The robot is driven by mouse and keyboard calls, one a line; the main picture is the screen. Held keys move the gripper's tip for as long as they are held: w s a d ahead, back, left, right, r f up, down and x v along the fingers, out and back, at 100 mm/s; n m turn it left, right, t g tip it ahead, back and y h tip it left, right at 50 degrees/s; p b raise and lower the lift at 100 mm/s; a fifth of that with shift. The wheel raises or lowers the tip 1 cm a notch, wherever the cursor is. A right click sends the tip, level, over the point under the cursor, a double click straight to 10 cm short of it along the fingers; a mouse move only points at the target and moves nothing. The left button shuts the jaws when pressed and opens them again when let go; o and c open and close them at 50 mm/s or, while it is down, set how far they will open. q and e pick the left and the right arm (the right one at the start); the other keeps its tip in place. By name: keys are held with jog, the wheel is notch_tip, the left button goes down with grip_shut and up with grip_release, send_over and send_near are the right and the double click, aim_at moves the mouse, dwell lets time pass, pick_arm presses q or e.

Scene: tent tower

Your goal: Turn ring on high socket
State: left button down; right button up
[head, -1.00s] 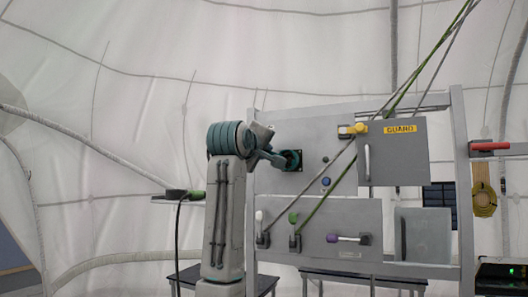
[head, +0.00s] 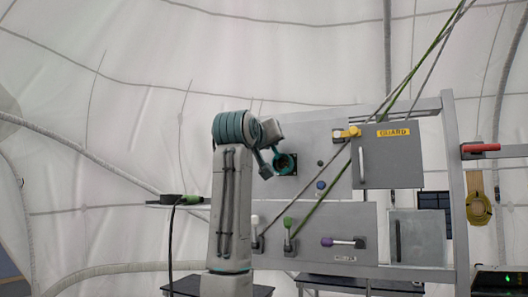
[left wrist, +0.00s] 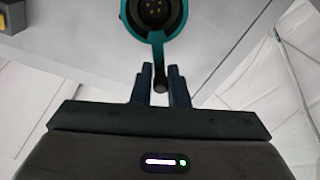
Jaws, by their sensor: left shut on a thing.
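The high socket (head: 286,163) is a dark round connector with a teal ring, mounted at the upper left of the grey panel. In the left wrist view, the teal ring (left wrist: 180,22) surrounds a black socket face with several pins. A short lever runs from the ring toward my gripper. My left gripper (left wrist: 160,84) is shut on this lever, with one dark finger on each side of it. In the head view, my left gripper (head: 264,163) is just left of the socket, partly behind my arm. My right gripper is in neither view.
A grey guard door (head: 392,160) with a yellow latch (head: 347,132) stands right of the socket. Diagonal ropes (head: 408,75) cross in front of the panel. A lower panel (head: 335,218) carries white, green and purple handles. A small shelf (head: 172,205) stands left of my arm.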

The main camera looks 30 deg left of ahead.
pick_arm(q)
jog(key=d+m, duration=0.1)
jog(key=m, duration=0.1)
jog(key=d+m+b, duration=0.1)
jog(key=m, duration=0.1)
jog(key=shift+r, duration=0.2)
jog(key=shift+w+d+r+m+h+b, duration=0.1)
jog(key=shift+d+m+h+b, duration=0.3)
jog(key=shift+m, duration=0.8)
jog(key=shift+d, duration=0.1)
jog(key=c, duration=1.4)
grip_release()
jog(key=shift+c, duration=0.2)
jog(key=s+d+b, duration=0.1)
jog(key=s+b, duration=0.5)
jog(key=s, duration=0.4)
jog(key=shift+s+f, duration=0.35)
jog(key=shift+s, duration=0.05)
